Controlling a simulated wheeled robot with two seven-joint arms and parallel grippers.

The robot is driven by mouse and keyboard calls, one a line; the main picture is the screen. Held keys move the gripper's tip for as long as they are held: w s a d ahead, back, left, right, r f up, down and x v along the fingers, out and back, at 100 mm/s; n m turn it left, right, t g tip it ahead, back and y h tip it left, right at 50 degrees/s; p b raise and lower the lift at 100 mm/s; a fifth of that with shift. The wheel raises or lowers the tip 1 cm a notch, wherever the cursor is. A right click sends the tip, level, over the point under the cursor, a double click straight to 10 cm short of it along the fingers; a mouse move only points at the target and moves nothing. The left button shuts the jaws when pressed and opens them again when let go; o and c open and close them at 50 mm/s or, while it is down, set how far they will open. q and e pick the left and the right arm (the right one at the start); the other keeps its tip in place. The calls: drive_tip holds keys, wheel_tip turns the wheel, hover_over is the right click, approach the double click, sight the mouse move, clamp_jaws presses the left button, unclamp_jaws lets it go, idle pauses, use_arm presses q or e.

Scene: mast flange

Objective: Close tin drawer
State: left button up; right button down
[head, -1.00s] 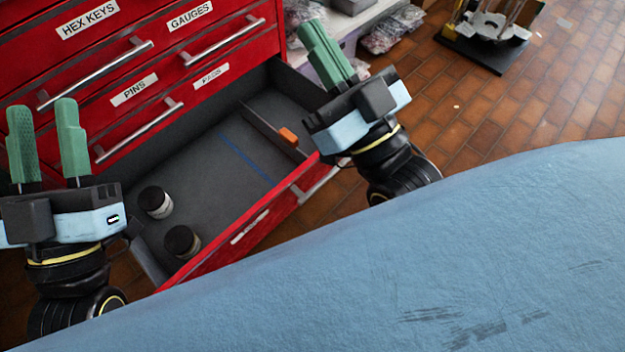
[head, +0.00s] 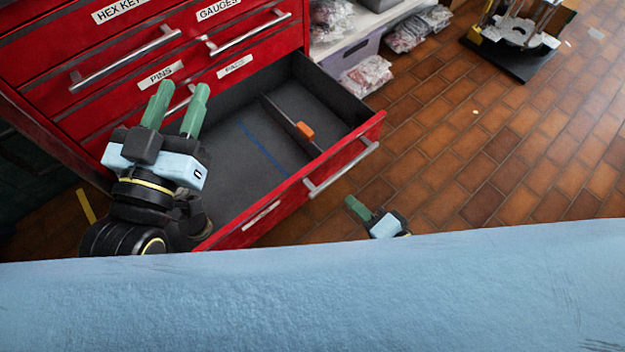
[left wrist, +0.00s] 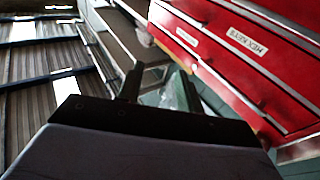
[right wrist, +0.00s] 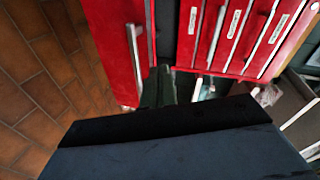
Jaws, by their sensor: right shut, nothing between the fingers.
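The open drawer (head: 235,229) of the red cabinet stands pulled out, its red front and silver handle (head: 341,168) facing the lower right. Inside are a grey floor, a blue strip, a divider and an orange piece (head: 304,130). My left gripper (head: 178,100) is open and empty, in front of the drawer's left part in the head view and hiding it. My right gripper (head: 353,204) is shut and empty, low outside the drawer front, with its arm mostly hidden. In the right wrist view its closed fingers (right wrist: 158,80) point toward the drawer front (right wrist: 108,40) and handle (right wrist: 134,62).
Shut drawers with label plates and bar handles (head: 125,60) are above the open one. A shelf with bagged parts (head: 367,75) stands to the right of the cabinet. A black-based machine (head: 515,50) stands at the far right.

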wheel_tip(320, 180, down, 3)
drive_tip(key=s+m+g, duration=0.1)
drive_tip(key=s+m, duration=0.1)
approach(303, 177)
wheel_tip(303, 177, down, 2)
drive_tip(key=w+a, duration=0.1)
drive_tip(key=w, duration=0.1)
drive_tip(key=shift+w+a+y, duration=0.4)
drive_tip(key=shift+w+a, duration=0.4)
drive_tip(key=shift+w, duration=0.3)
use_arm(q)
drive_tip(key=shift+f, duration=0.4)
use_arm(e)
drive_tip(key=shift+w+a, duration=0.35)
drive_tip(key=shift+w, duration=0.05)
